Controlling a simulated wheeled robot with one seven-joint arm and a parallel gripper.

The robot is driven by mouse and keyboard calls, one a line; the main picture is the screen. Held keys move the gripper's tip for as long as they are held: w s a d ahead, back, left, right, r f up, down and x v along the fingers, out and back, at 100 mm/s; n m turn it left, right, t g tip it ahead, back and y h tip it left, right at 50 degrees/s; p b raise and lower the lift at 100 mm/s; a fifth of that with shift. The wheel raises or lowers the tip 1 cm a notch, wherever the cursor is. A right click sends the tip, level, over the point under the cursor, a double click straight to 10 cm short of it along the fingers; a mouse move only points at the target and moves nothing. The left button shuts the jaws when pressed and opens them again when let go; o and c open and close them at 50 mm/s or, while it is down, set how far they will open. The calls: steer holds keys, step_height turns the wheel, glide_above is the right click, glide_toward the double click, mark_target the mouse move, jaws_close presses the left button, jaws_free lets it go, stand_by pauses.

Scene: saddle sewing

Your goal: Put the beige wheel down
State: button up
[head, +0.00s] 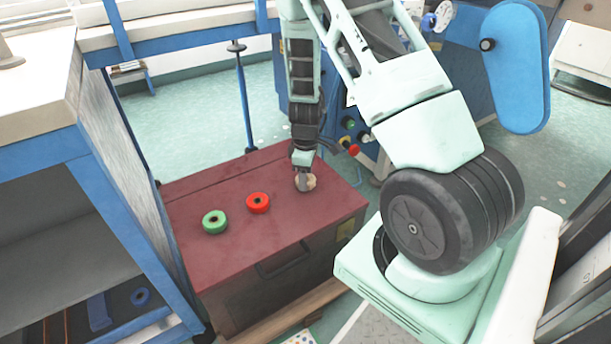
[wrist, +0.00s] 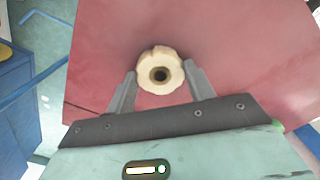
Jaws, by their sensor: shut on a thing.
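The beige wheel (head: 308,184) is at the right part of the top of a dark red chest (head: 235,245). In the wrist view the beige wheel (wrist: 146,84) shows as a scalloped ring with a dark centre hole. My gripper (head: 303,178) points down at it, and its two fingers (wrist: 161,84) are shut on the wheel's sides. The wheel is at or very close to the red lid (wrist: 235,40); I cannot tell whether it touches.
A red wheel (head: 258,203) and a green wheel (head: 215,222) lie on the lid to the left of the beige one. A blue-framed bench (head: 125,210) stands close on the left. A blue machine (head: 350,110) stands behind the chest. The lid's front middle is clear.

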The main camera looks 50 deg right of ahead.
steer(key=shift+f, duration=0.1)
steer(key=o, duration=0.7)
steer(key=shift+f, duration=0.1)
steer(key=shift+c, duration=0.2)
steer(key=o, duration=0.4)
